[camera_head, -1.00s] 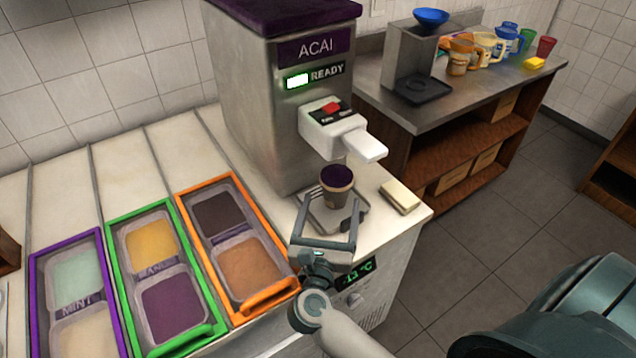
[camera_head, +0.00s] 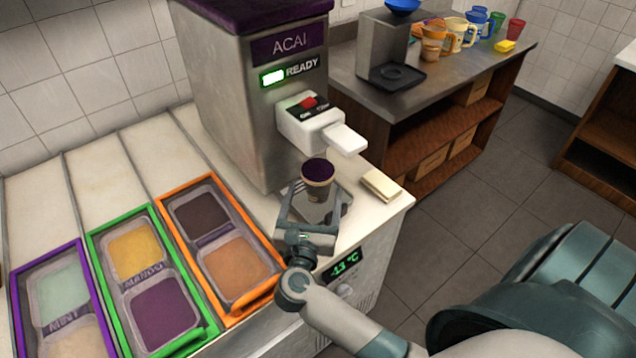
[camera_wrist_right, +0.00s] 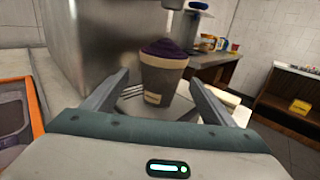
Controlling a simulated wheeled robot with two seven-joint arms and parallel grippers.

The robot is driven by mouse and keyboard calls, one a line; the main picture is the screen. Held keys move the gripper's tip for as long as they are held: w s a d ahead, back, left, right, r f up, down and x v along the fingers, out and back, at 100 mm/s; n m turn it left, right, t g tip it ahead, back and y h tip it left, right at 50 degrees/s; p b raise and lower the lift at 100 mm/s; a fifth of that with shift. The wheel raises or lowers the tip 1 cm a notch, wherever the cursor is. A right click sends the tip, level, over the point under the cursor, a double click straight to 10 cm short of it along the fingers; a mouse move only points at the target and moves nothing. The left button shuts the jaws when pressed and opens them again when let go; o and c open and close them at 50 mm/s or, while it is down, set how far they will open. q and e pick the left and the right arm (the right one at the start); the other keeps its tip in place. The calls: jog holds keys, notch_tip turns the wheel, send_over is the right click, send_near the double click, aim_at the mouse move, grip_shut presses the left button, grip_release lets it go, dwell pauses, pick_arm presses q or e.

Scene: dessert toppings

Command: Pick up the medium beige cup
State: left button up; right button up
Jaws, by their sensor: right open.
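The beige cup (camera_head: 317,192) stands upright under the acai machine's spout, filled with dark purple acai and with a dark band round it. In the right wrist view the cup (camera_wrist_right: 160,82) shows a small label low on its side. My right gripper (camera_head: 310,203) is open, its fingers pointing at the cup. In the right wrist view the gripper (camera_wrist_right: 160,92) has one finger on each side of the cup, with gaps visible between fingers and cup. My left gripper is not in view.
The acai machine (camera_head: 250,110) and its white spout (camera_head: 322,128) rise behind and above the cup. A pale sponge-like block (camera_head: 381,185) lies right of it. Framed topping tubs, such as the orange one (camera_head: 170,202), fill the left. A far counter (camera_head: 450,85) holds cups.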

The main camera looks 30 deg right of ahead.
aim_at(316, 191)
jog(key=shift+w+d+r+p, duration=0.1)
jog(key=shift+w+d+p, duration=0.25)
jog(key=shift+p, duration=0.15)
jog(key=p+x, duration=0.1)
jog(key=x, duration=0.2)
jog(key=shift+p, duration=0.35)
jog(key=shift+w+d, duration=0.35)
jog(key=shift+d, duration=0.1)
jog(key=c, duration=1.3)
